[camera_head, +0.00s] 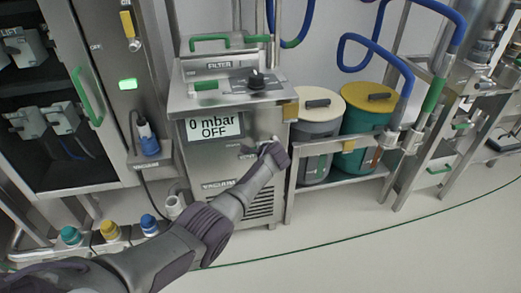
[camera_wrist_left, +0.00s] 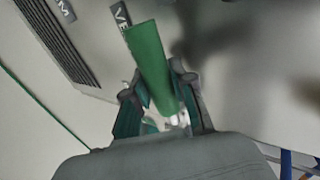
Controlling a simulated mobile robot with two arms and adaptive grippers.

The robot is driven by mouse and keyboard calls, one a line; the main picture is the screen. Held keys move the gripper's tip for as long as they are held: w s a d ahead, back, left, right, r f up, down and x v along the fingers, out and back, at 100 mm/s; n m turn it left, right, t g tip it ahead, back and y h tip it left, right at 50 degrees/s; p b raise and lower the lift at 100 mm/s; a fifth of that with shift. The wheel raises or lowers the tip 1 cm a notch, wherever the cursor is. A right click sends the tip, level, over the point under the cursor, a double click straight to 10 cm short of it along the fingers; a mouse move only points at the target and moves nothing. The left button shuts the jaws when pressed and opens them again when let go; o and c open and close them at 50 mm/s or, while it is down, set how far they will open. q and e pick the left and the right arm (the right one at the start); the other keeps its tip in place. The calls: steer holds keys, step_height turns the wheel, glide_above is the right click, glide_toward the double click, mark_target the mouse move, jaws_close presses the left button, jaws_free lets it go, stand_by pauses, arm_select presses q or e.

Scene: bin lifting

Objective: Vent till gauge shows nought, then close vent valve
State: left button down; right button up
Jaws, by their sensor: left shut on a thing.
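The gauge display (camera_head: 213,126) on the front of the steel vacuum unit (camera_head: 235,165) reads "0 mbar" and "OFF". My left gripper (camera_head: 273,146) is at the unit's front, right of the display. In the left wrist view, its fingers are shut around a green valve handle (camera_wrist_left: 151,62). The handle stands beside a partly hidden label (camera_wrist_left: 121,16) starting "VE". In the head view my gripper hides this handle. My right gripper is in neither view.
A black knob (camera_head: 256,79) and a filter lid with a green handle (camera_head: 210,44) are on top of the unit. Two lidded bins, cream (camera_head: 316,104) and yellow (camera_head: 370,98), stand on a rack to the right. Open floor lies in front.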

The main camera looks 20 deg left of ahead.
arm_select(q)
steer(key=shift+r, duration=0.1)
steer(key=c, duration=0.9)
jaws_free()
steer(key=shift+c, duration=0.2)
steer(key=v, duration=1.2)
